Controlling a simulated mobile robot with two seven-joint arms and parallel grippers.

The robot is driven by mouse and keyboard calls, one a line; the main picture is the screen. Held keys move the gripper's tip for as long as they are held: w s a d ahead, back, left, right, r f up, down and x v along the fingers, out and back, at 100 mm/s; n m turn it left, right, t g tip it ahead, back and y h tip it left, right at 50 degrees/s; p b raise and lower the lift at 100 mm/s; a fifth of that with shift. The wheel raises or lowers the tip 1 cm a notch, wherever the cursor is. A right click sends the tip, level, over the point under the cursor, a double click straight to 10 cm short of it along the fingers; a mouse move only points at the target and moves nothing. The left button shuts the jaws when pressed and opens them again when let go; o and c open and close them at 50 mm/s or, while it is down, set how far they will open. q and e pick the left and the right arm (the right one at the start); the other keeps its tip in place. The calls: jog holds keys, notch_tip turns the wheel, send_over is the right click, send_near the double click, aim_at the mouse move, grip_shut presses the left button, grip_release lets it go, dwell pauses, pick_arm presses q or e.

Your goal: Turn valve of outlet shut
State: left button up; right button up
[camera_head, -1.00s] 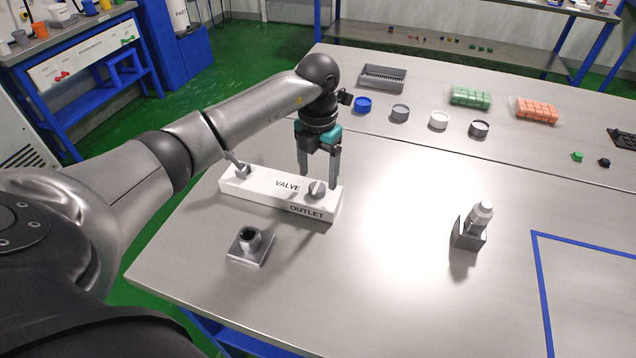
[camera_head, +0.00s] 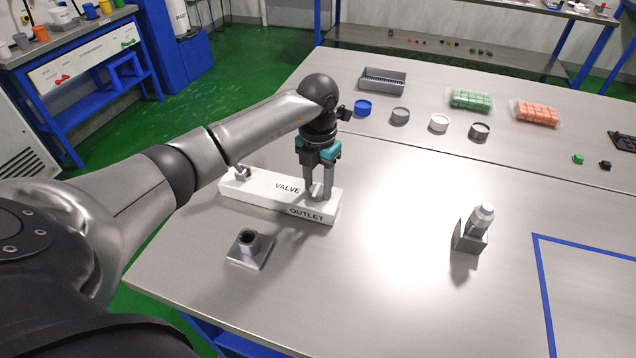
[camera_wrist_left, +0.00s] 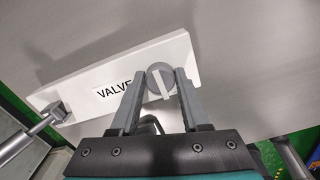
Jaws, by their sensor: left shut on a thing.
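The white valve block (camera_head: 262,192) lies on the steel table, printed VALVE on top and OUTLET on its front end. My left gripper (camera_head: 317,198) points down at the outlet end of the block and is shut on the valve knob there. In the left wrist view the round grey knob (camera_wrist_left: 161,80) with its pale raised bar sits between the two fingertips. In the head view the fingers largely hide the knob. My right gripper is not in view.
A grey fitting with an upright socket (camera_head: 249,249) stands in front of the block. A metal piece on a square base (camera_head: 472,229) stands to the right. Several round caps and a grey tray (camera_head: 383,80) are farther back. The middle of the table is clear.

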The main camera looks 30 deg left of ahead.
pick_arm(q)
grip_shut()
jog(key=shift+m, duration=0.3)
jog(key=m, duration=0.3)
jog(key=shift+m, duration=0.3)
jog(key=m+b, duration=0.1)
jog(key=m, duration=0.3)
jog(key=shift+m, duration=0.3)
jog(key=m+b, duration=0.1)
jog(key=m, duration=0.5)
jog(key=shift+s+d+m+b, duration=0.15)
jog(key=shift+m+b, duration=0.2)
jog(key=shift+m, duration=1.35)
